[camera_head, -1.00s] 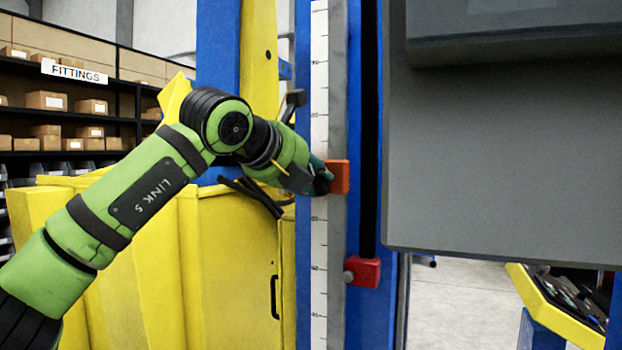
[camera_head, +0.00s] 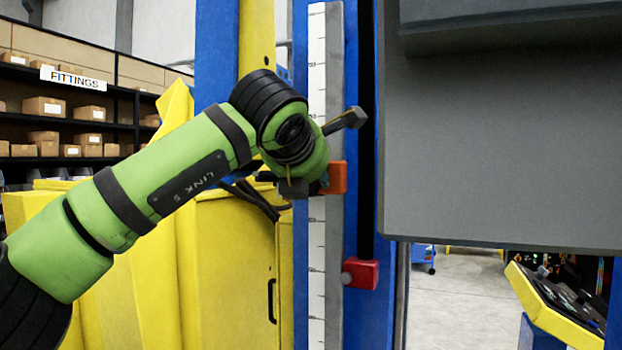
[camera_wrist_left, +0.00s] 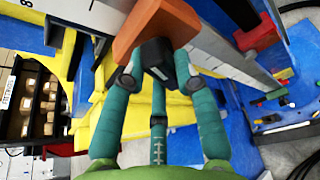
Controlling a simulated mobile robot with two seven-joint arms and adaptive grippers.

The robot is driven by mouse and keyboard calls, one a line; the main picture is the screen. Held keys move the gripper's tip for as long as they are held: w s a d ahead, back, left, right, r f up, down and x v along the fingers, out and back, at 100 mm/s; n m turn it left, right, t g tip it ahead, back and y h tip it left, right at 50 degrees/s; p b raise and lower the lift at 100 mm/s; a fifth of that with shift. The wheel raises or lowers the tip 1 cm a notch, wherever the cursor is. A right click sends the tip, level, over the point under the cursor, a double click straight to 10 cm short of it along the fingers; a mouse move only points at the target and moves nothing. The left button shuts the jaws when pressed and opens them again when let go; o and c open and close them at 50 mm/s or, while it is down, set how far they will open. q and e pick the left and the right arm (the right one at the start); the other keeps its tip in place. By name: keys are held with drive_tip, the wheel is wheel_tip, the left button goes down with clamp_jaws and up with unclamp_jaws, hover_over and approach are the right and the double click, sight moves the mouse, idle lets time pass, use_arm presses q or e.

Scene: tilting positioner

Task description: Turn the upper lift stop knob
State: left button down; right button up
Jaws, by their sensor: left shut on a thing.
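The upper lift stop is an orange block (camera_head: 338,177) on the grey rail beside the white scale in the head view. It shows large at the top of the wrist view (camera_wrist_left: 157,25). Its black knob (camera_wrist_left: 157,53) points toward my wrist. My left gripper (camera_wrist_left: 157,70) has its green fingers closed around this knob. In the head view my left wrist hides the knob and most of the fingers. My right gripper is in neither view.
A red lower stop (camera_head: 362,273) with a grey knob sits farther down the rail. A large grey panel (camera_head: 505,150) hangs close on the right. A yellow cabinet (camera_head: 235,255) stands behind my left arm. Shelves with boxes (camera_head: 45,105) are at the far left.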

use_arm(q)
drive_tip(key=shift+m+y, duration=0.3)
drive_tip(key=shift+m, duration=0.1)
drive_tip(key=c, duration=0.9)
unclamp_jaws()
drive_tip(key=shift+c, duration=0.2)
drive_tip(key=shift+s, duration=0.1)
drive_tip(key=v, duration=1.2)
drive_tip(key=shift+a+f, duration=0.1)
drive_tip(key=shift+f, duration=0.1)
